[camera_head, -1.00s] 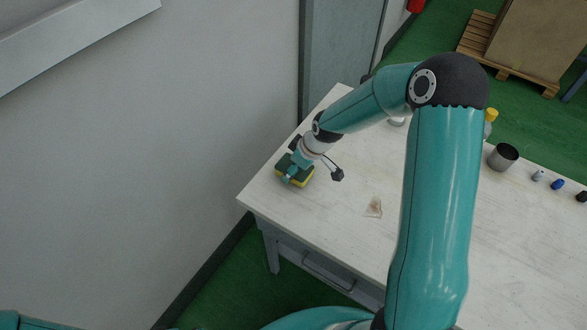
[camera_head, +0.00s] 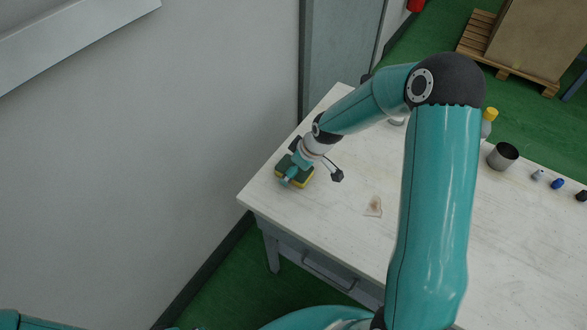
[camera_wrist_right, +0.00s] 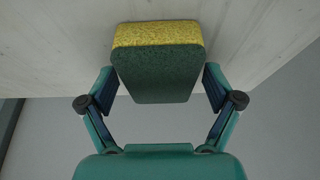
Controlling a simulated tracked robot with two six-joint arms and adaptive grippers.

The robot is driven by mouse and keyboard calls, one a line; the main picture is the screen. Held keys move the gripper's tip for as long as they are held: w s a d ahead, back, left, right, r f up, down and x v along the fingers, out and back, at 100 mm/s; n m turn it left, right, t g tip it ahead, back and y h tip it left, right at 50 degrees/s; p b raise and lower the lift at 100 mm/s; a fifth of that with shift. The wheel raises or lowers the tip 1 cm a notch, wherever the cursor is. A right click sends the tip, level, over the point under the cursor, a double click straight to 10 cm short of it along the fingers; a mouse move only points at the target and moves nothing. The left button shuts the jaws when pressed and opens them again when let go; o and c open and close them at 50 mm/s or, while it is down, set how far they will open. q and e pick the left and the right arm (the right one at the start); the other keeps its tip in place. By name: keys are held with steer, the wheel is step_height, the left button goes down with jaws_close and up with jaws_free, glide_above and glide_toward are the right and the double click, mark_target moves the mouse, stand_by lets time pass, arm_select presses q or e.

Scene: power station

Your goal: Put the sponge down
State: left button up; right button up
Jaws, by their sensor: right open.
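The sponge (camera_head: 304,178), yellow with a dark green scouring side, rests on the white table (camera_head: 345,235) near its left corner. My right gripper (camera_head: 299,172) is at the sponge, with its fingers on either side. In the right wrist view the sponge (camera_wrist_right: 157,62) lies between the open fingers of the right gripper (camera_wrist_right: 160,90), with a small gap at each side. Its yellow layer faces the table top. My left gripper is not in view; only a bit of arm shows at the bottom left.
A brownish stain or scrap (camera_head: 373,206) lies on the table right of the sponge. A dark metal cup (camera_head: 502,156), a yellow-capped bottle (camera_head: 489,118) and several small items are along the far edge. A wall stands close on the left.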

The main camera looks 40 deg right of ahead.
steer(key=v, duration=1.2)
